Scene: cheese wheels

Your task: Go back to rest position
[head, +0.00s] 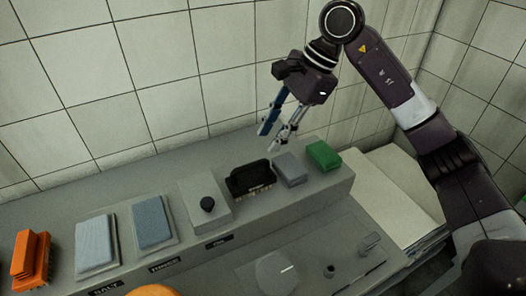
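My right gripper (270,139) hangs below my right arm in the upper middle of the head view, in front of the tiled wall. It points down, above the back of the grey ledge. Its two fingers, one bluish and one pale, stand a little apart with nothing visible between them. My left gripper is not in view.
An orange rounded thing (155,291) shows at the bottom edge.

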